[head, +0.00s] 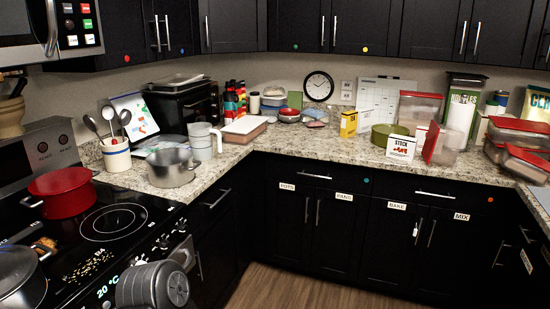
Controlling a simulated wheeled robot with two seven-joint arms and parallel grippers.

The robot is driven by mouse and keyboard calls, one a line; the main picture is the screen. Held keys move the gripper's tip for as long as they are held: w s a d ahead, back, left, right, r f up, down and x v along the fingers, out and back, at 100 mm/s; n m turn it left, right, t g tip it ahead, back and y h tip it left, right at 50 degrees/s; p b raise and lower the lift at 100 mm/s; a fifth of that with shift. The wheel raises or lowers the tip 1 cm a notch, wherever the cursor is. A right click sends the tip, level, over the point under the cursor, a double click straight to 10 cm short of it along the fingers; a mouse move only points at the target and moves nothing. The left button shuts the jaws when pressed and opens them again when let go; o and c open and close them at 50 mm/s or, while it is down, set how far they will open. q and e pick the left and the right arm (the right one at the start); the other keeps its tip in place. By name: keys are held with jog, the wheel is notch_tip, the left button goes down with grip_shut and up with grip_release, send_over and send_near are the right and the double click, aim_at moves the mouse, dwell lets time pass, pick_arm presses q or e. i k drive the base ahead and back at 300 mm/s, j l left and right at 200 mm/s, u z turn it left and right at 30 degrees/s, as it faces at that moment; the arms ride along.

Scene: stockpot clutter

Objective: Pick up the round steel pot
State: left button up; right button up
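A round steel pot (173,168) stands upright and open-topped on the granite counter, just right of the stove. A second steel pot (18,278) with a lid sits on the stove at the lower left and is cut off by the picture edge. Neither gripper shows in the head view. Only a grey rounded link, which looks like part of my arm, shows at the bottom, in front of the stove.
A red pot (62,190) sits on the stove (110,222). A utensil crock (116,155) stands left of the counter pot, and a clear measuring jug (201,142) stands close behind its right side. The counter (160,192) in front of the pot is a narrow clear strip.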

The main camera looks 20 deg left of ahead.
aim_at(173, 167)
jog(key=i+u, duration=0.2)
jog(key=i, duration=0.3)
jog(key=i+l+u, duration=0.2)
jog(key=i, duration=0.3)
jog(key=i+l+u, duration=0.15)
jog(key=i, duration=0.35)
jog(key=i+l+u, duration=0.2)
jog(key=i+l, duration=0.15)
jog(key=i, duration=0.1)
